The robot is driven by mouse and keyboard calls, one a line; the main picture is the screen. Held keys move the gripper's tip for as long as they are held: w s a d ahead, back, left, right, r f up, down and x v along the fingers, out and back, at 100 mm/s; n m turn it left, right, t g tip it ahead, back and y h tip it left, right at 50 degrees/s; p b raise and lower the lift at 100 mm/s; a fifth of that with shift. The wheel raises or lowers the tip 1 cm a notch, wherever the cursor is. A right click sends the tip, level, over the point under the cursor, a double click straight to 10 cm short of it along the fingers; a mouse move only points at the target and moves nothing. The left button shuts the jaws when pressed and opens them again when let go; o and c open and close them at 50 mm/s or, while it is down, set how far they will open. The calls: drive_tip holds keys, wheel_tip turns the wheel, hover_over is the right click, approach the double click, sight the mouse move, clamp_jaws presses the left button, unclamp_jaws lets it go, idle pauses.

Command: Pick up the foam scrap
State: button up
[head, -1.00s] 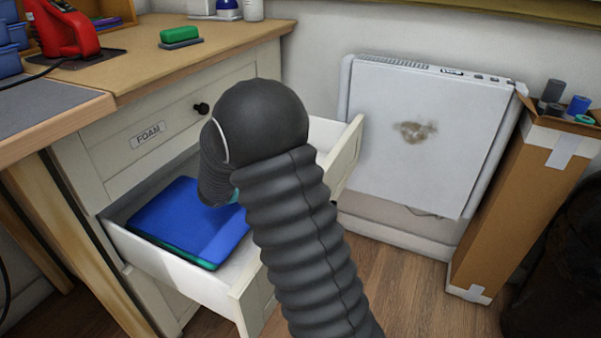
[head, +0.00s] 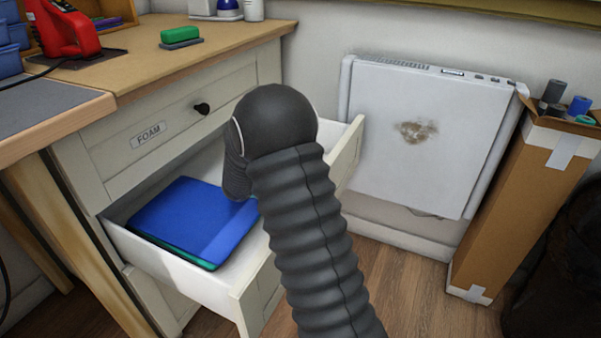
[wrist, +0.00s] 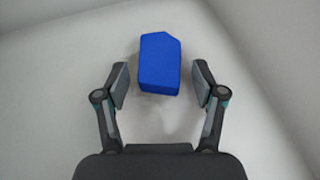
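The foam scrap is a small blue block with one cut corner (wrist: 160,62). It lies on a pale surface in the wrist view, just beyond and between my fingertips. My gripper (wrist: 160,86) is open, with one finger on each side of the block and a gap on both sides. In the head view my arm covers the gripper and the scrap, over the right part of the open drawer (head: 170,275).
Blue foam sheets (head: 190,222) with a green one below lie in the drawer's left part. The drawer walls stand around the arm. A cardboard box (head: 520,200) with rolls stands at right, beside a white wall panel (head: 430,150).

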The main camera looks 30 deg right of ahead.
drive_tip(key=c, duration=0.5)
drive_tip(key=shift+r, duration=0.15)
